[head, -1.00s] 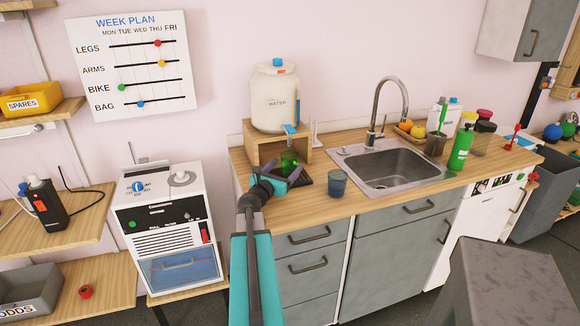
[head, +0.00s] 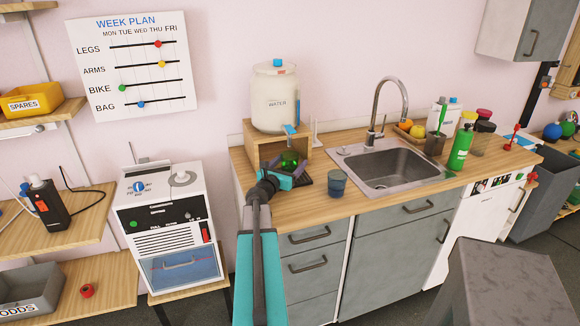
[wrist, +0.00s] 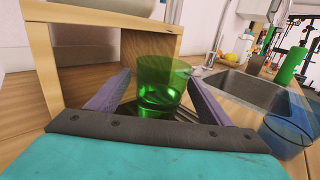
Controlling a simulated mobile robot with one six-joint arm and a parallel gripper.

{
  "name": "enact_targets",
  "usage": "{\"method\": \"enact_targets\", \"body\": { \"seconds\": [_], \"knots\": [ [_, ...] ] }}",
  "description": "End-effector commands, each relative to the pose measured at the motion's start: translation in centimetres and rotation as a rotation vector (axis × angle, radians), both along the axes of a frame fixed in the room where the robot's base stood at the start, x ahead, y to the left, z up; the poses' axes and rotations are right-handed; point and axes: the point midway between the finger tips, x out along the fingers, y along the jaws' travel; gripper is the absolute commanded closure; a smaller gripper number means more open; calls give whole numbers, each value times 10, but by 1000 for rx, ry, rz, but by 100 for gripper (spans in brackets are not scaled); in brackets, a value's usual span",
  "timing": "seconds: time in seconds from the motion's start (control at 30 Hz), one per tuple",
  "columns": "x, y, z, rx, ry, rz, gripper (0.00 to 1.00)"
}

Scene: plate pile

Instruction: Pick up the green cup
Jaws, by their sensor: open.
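The green cup (wrist: 160,85) is see-through and stands upright on a dark tray (head: 308,182) under the water jug's tap. It also shows in the head view (head: 290,159), partly hidden by my gripper. My gripper (head: 290,170) is open, with its jaws on either side of the cup's near part. In the wrist view, my gripper's (wrist: 157,90) two fingers stand left and right of the cup, with a gap showing on the right. Whether a finger touches the cup I cannot tell.
A wooden stand (head: 250,142) holds the water jug (head: 275,98) above and behind the cup. A blue cup (head: 337,184) stands just to the right, near the sink (head: 390,165). The wooden counter (head: 300,215) in front is clear.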

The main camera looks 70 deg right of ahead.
Motion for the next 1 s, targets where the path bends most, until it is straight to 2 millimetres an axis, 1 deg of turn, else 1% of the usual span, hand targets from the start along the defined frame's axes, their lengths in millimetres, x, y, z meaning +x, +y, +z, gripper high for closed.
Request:
{"method": "enact_targets", "body": {
  "seconds": [0.03, 0.2, 0.4, 1.0],
  "knots": [
    [-1, -7, 2, 0, 1, -1, 27],
    [-3, -23, 2, 0, 0, -2, 27],
    [-4, -34, 1, 0, 0, -1, 27],
    [-5, -34, 0, 0, 0, -1, 27]
  ]
}}
